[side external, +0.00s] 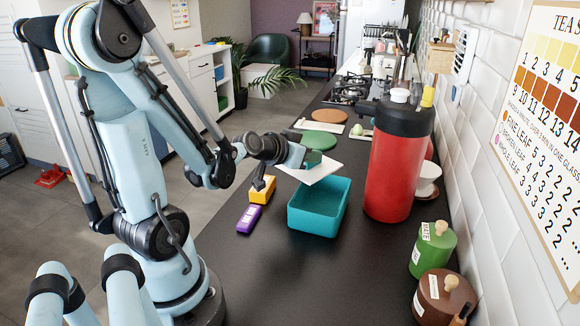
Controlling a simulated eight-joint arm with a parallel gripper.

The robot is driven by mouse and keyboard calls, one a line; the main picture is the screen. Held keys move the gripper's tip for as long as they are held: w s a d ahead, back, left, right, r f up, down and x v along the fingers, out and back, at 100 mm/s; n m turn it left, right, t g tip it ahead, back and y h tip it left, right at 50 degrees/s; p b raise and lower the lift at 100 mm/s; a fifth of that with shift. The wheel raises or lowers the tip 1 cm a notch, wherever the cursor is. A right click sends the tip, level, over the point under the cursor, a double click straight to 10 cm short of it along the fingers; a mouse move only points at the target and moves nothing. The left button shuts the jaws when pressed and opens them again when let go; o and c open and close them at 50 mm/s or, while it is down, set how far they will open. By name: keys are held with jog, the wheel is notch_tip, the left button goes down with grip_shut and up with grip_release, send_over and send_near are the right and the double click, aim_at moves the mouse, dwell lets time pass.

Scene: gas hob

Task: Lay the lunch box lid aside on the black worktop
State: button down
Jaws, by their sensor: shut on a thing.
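The lunch box (318,221) is a teal open-topped box on the black worktop (300,285). A flat white square panel, the lid (322,168), is held above the box's back edge and tilted. My gripper (306,160) is shut on the lid, with a teal part of it at the fingers. The fingertips are small here and partly hidden. The inside of the box is partly in view and looks empty.
A large red flask (396,165) stands right of the box. Yellow (262,189) and purple (249,219) blocks lie to its left. Green (432,249) and brown (443,297) canisters stand front right. Green (319,141) and brown (329,116) discs lie behind. The front worktop is clear.

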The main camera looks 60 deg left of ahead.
aim_at(332, 163)
jog(key=shift+w+a+r+n+g+y, duration=0.2)
jog(key=shift+w+a+n+y, duration=0.1)
jog(key=shift+w+n+y, duration=0.2)
jog(key=shift+w+a+r+n+g+y, duration=0.1)
jog(key=shift+w+a+n+g+y, duration=0.1)
jog(key=shift+w+a+n+y, duration=0.3)
jog(key=shift+w+r+n+g+y, duration=0.35)
jog(key=shift+w+n+g+y, duration=0.15)
jog(key=shift+w+n+y, duration=0.15)
jog(key=shift+w+r+n+y, duration=0.15)
jog(key=shift+w+n+y, duration=0.1)
jog(key=shift+w, duration=0.05)
jog(key=shift+w+d+r+n+g+y, duration=0.25)
jog(key=shift+w+d+n+g, duration=0.1)
jog(key=shift+w, duration=0.25)
jog(key=shift+w+d+r+n+g+y, duration=0.25)
jog(key=shift+w+d+n, duration=0.1)
jog(key=shift+w, duration=0.25)
jog(key=shift+w+d, duration=0.2)
jog(key=shift+w, duration=0.1)
jog(key=shift+s+a+f, duration=0.2)
jog(key=shift+a+f, duration=2.5)
jog(key=shift+a, duration=0.15)
jog(key=shift+s+a+f, duration=0.15)
jog(key=shift+a+f, duration=2.55)
jog(key=shift+a, duration=0.1)
